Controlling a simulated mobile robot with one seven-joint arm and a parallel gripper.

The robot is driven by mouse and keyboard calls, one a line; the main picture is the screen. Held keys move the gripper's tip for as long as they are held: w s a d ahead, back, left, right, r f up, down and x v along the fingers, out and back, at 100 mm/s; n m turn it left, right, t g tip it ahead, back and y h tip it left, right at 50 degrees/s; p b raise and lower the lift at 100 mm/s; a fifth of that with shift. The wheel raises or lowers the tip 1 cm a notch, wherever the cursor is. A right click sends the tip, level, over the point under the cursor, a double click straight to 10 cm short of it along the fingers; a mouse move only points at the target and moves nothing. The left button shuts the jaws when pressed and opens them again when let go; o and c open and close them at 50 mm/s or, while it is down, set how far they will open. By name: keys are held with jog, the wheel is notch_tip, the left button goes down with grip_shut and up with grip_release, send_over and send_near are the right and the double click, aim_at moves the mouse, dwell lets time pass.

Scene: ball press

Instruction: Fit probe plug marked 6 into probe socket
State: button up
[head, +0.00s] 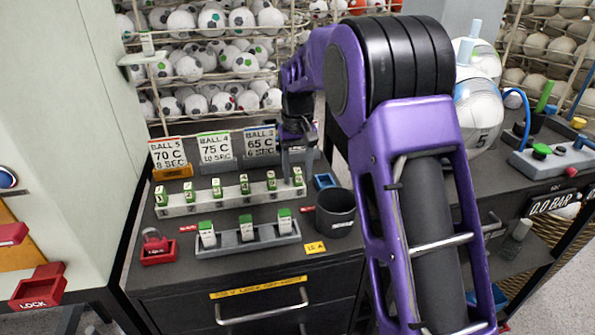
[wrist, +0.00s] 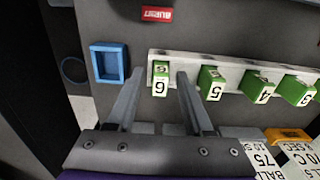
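The plug marked 6 (wrist: 160,83) is a green-and-white block at the end of a pale rack (wrist: 222,72), upright in its slot. In the head view the plug (head: 297,177) is at the rack's right end. My gripper (wrist: 160,76) is open, pointing down, with one finger on each side of the plug. Small gaps seem to show between fingers and plug. The gripper also shows in the head view (head: 297,158). A blue square-framed recess (wrist: 108,63) sits beside the rack, also in the head view (head: 325,181); I cannot read whether it is the probe socket.
Several other numbered plugs (wrist: 211,83) stand in the rack. A grey tray (head: 247,246) with green-topped blocks lies in front. A dark cup (head: 335,212), a red lock piece (head: 157,249) and upright temperature cards (head: 215,148) stand close by.

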aim_at(298, 170)
notch_tip(298, 170, up, 12)
jog(key=p, duration=0.2)
jog(key=shift+r, duration=0.2)
dwell(0.5)
